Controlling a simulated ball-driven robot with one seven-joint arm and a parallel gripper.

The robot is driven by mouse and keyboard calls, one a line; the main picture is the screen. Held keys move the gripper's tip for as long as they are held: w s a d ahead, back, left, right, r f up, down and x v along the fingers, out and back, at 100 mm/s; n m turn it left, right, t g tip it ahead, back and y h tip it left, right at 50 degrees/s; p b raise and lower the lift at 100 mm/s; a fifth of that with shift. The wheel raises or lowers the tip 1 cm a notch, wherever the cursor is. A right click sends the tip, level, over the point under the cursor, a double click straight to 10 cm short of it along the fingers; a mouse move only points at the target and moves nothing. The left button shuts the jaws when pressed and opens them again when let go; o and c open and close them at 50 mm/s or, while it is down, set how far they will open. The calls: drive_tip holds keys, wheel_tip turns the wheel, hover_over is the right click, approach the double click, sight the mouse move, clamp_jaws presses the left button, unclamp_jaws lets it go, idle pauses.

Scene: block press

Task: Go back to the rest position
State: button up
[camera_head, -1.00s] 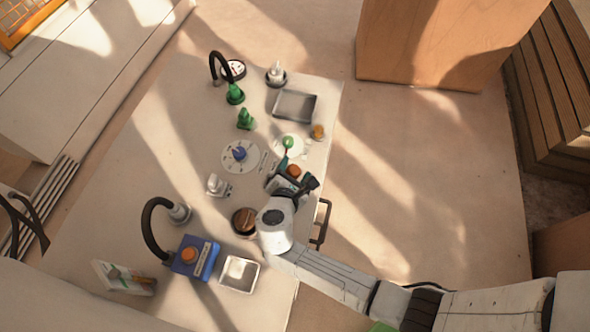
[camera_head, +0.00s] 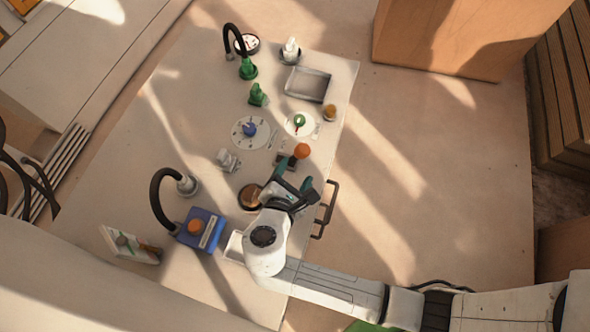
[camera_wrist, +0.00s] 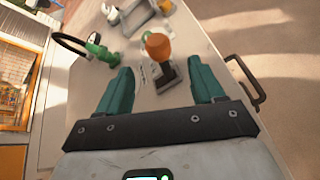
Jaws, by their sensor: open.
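My gripper (camera_head: 291,187) is over the right side of the table (camera_head: 130,190), near the black handle on the table's edge. In the wrist view my gripper (camera_wrist: 160,88) shows two teal fingers spread wide with nothing between them. An orange knob (camera_head: 302,151) on a dark and grey base stands just beyond the fingertips in the head view. The orange knob also shows in the wrist view (camera_wrist: 158,46), past the fingers and apart from them. My arm partly hides a round brown-topped container (camera_head: 250,196) and a metal tray (camera_head: 234,247).
A blue box with an orange button (camera_head: 199,230) stands at the front left. A dial with a blue knob (camera_head: 250,130), green pieces (camera_head: 258,95) and a grey tray (camera_head: 308,84) lie farther back. A black handle (camera_head: 327,211) sticks out at the right edge.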

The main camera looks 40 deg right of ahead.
drive_tip(key=shift+d, duration=0.1)
idle(0.3)
drive_tip(key=s+d+f+m+g+y, duration=0.3)
drive_tip(key=s+d+m+g, duration=0.3)
drive_tip(key=s+d+m, duration=0.3)
drive_tip(key=s+r+m+y, duration=0.3)
drive_tip(key=s+m+y, duration=0.3)
drive_tip(key=m, duration=0.5)
drive_tip(key=shift+s+d+g+y, duration=0.3)
drive_tip(key=shift+d+g+y, duration=0.1)
